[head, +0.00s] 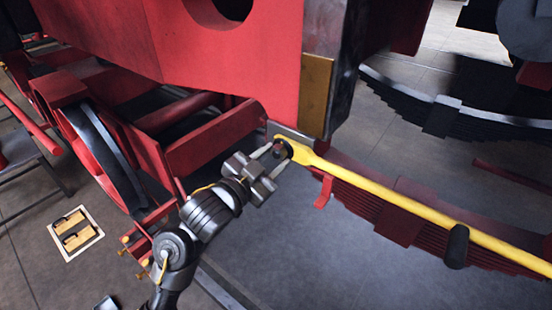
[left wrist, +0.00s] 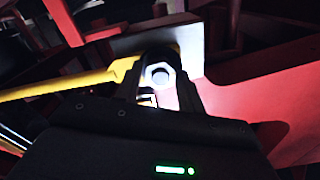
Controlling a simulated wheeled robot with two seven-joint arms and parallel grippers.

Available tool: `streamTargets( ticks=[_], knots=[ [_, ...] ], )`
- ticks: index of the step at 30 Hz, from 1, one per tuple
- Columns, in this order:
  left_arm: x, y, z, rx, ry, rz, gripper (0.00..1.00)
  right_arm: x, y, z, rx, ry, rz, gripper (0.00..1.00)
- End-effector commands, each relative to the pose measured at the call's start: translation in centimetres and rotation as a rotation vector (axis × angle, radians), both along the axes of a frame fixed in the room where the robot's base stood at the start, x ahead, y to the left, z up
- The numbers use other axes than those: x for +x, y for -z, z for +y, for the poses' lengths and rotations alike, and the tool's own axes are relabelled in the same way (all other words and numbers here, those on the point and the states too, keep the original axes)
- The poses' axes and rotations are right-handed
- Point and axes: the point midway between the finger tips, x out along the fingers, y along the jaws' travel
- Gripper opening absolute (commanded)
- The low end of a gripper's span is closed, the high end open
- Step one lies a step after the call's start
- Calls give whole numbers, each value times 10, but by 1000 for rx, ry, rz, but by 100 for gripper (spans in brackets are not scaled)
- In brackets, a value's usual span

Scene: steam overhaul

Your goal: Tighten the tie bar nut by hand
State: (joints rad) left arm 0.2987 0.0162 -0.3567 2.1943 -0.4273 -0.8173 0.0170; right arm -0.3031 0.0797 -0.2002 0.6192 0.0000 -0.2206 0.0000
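The yellow tie bar (head: 400,203) runs from the lower right up to an eye beside the red frame; it also shows at left in the left wrist view (left wrist: 60,85). The tie bar nut (left wrist: 158,75) is a pale hexagon at the bar's end in the left wrist view, and a small dark piece in the head view (head: 281,150). My left gripper (head: 281,154) points at the nut, one finger on each side of it. The fingers stand apart and appear open; whether they touch the nut is unclear. My right gripper is out of view.
A large red frame (head: 230,70) rises close above the gripper. A dark leaf spring (head: 440,115) stands at right. A black grip (head: 457,246) sits on the bar. A pale tray (head: 76,233) with yellow pieces lies on the floor at left.

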Motion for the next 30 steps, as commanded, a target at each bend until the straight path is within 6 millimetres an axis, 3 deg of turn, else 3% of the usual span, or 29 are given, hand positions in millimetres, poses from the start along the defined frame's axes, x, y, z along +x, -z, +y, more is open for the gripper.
streamTargets(
  ticks=[1,6,7,17,30],
  knots=[
    [0,0,0,0,0,0,32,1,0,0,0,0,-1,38],
    [0,0,0,0,0,0,10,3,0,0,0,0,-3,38],
    [-1,0,-14,-8,4,5,10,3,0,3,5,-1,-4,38],
    [-1,2,-1,49,3,-31,10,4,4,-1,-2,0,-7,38],
    [0,5,1,334,2,-237,10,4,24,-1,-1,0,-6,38]
  ],
)
